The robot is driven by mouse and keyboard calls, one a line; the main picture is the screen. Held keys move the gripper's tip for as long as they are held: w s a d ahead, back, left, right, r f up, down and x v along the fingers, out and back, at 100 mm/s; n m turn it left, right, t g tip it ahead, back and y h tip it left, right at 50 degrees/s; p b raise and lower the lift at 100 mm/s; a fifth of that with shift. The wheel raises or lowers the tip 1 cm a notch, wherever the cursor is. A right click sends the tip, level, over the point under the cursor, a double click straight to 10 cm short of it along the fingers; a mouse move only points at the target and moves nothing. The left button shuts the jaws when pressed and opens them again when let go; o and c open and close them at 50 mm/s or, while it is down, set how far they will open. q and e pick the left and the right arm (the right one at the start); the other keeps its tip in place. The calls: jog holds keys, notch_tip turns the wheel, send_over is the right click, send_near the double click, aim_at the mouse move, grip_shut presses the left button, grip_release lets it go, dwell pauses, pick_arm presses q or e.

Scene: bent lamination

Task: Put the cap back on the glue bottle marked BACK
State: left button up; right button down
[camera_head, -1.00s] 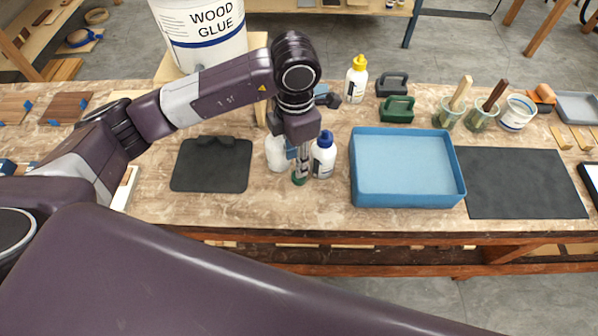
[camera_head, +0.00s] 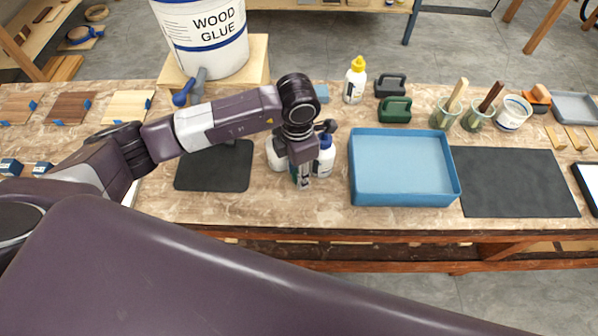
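My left gripper (camera_head: 303,184) points down in front of two white bottles. The left white bottle (camera_head: 276,156) is partly covered by my gripper, and its top is hidden. The right white bottle (camera_head: 326,160) has a blue top and stands just right of the gripper. A small green thing (camera_head: 294,173) shows at the fingers; I cannot tell whether it is held or behind them. A white bottle with a yellow top (camera_head: 355,82) stands farther back. No BACK mark is readable. Whether the fingers are open or shut is unclear. My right gripper is out of view.
A blue tray (camera_head: 455,190) lies right of the bottles, with a dark mat (camera_head: 515,182) beyond it. Another dark mat (camera_head: 213,172) lies to the left. A wood glue bucket (camera_head: 212,45) stands at the back.

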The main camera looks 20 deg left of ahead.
pick_arm(q)
jog(key=c, duration=0.3)
jog(key=shift+r, duration=0.2)
dwell(0.3)
jog(key=shift+r, duration=0.25)
jog(key=shift+r+b, duration=1.55)
jog(key=shift+r, duration=8.05)
